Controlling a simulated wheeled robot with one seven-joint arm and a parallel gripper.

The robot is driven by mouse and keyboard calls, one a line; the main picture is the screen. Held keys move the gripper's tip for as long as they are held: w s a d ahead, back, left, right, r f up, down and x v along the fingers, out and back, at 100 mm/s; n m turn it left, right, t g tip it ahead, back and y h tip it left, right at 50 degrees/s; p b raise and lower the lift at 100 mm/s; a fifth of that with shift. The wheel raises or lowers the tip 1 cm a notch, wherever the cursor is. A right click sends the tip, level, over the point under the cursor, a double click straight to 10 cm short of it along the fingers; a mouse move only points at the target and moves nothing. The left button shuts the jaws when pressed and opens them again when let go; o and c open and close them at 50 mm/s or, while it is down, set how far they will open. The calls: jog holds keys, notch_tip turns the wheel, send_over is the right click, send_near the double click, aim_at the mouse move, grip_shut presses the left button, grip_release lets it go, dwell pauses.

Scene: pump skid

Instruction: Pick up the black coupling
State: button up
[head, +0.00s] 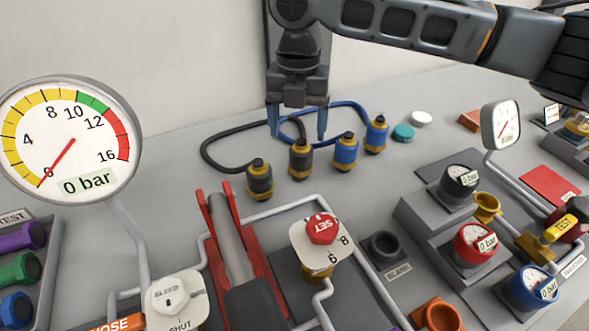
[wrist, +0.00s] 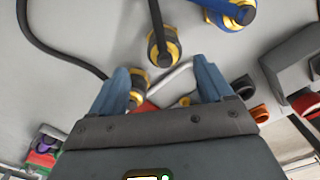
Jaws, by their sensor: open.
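Two black couplings with gold collars stand on the grey bench in the head view: a front left one (head: 260,181) and one farther back and right (head: 300,160). In the wrist view one black coupling (wrist: 160,45) stands ahead of the jaws, above centre. Another (wrist: 138,84) is partly hidden by the left finger. My gripper (head: 298,130) is open and empty, pointing down behind the back black coupling in the head view. Its two blue fingers (wrist: 161,83) are apart in the wrist view. I cannot tell its exact height above the bench.
Two blue couplings (head: 345,151) (head: 376,134) stand to the right of the black ones. A black hose (head: 207,143) and a blue hose (head: 350,104) loop behind. A red-sided clamp (head: 262,262), a SET valve (head: 322,230) and pipes stand in front. Gauges (head: 474,243) stand right.

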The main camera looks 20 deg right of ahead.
aim_at(301, 148)
jog(key=shift+d+f+p, duration=0.2)
jog(key=shift+f+p, duration=0.05)
jog(key=shift+f, duration=1.45)
jog(key=shift+d+f+p, duration=0.15)
jog(key=shift+f+p, duration=0.05)
jog(key=shift+f, duration=1.45)
jog(key=c, duration=1.3)
